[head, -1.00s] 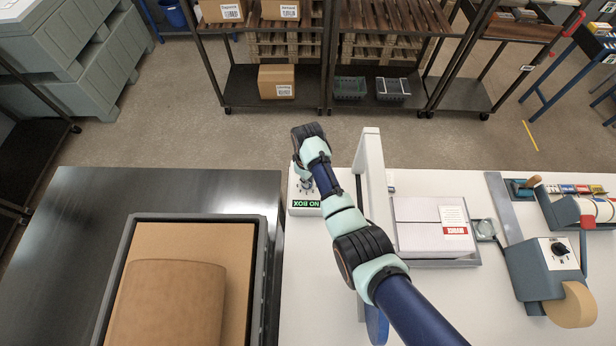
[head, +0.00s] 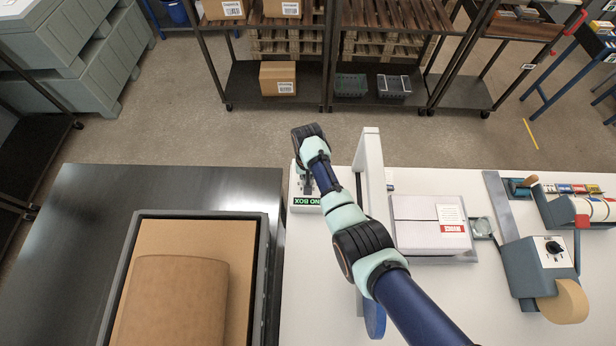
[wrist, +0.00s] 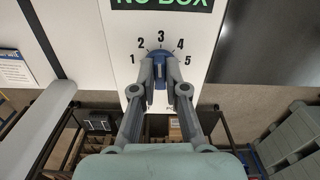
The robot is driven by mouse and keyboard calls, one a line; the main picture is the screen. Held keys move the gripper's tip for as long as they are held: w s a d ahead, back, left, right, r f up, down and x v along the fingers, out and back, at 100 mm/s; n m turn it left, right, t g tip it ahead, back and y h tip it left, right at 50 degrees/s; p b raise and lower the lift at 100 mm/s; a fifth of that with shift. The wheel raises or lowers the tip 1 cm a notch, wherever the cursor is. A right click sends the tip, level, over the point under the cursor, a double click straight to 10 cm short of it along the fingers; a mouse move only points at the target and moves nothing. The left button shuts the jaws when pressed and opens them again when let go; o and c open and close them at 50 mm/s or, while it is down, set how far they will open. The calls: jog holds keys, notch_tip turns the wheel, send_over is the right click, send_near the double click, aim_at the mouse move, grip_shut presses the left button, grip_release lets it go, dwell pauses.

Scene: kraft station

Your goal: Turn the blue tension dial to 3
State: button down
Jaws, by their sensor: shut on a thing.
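The blue tension dial (wrist: 160,56) sits on a white panel (wrist: 115,25), below a printed arc of numbers 1 to 5 in the wrist view. My gripper (wrist: 160,76) is shut on the dial, one finger on each side of its grip. The fingers cover much of the dial, and I cannot tell exactly which number it points to. In the head view my arm reaches over to the white unit (head: 297,190) with the green NO BOX sign (head: 308,201). The dial is hidden there.
A white upright post (head: 370,160) stands right of my forearm. At left, a grey crate (head: 262,270) holds cardboard on a dark table (head: 90,230).

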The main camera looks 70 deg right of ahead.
jog(key=shift+m, duration=0.4)
jog(key=c, duration=1.2)
grip_release()
jog(key=shift+r, duration=0.1)
notch_tip(320, 180, up, 12)
